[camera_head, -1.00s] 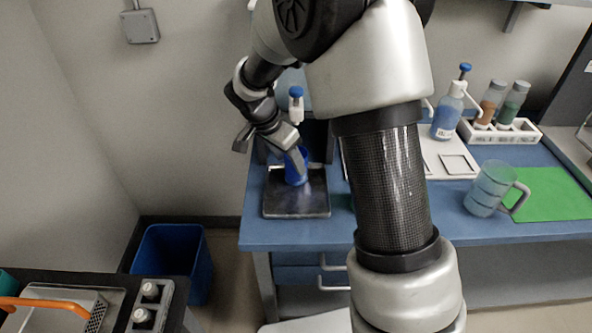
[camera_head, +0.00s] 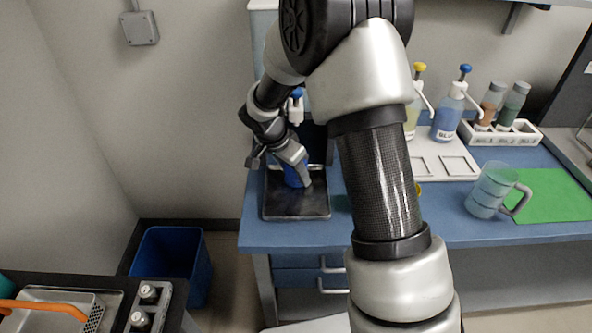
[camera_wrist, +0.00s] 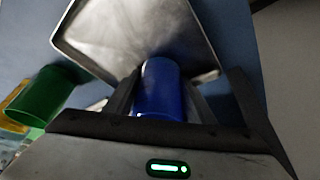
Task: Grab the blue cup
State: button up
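The blue cup (camera_head: 294,174) stands on the dark square plate (camera_head: 285,205) on the left part of the blue bench. My gripper (camera_head: 298,175) is down at the cup, and a grey finger covers part of it in the head view. In the wrist view, the blue cup (camera_wrist: 161,88) sits between the two dark fingers of my gripper (camera_wrist: 163,90), one close along each side. I cannot tell whether the fingers press on it. The cup's lower part is hidden by the gripper body.
A green cup (camera_wrist: 45,95) stands beside the plate in the wrist view. A clear handled jug (camera_head: 487,190) stands by a green mat (camera_head: 555,195) at right. Pump bottles (camera_head: 447,118) and a tube rack (camera_head: 500,135) stand behind. A blue bin (camera_head: 172,262) is on the floor.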

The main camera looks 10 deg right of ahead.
jog(key=shift+c, duration=0.8)
jog(key=shift+r, duration=0.15)
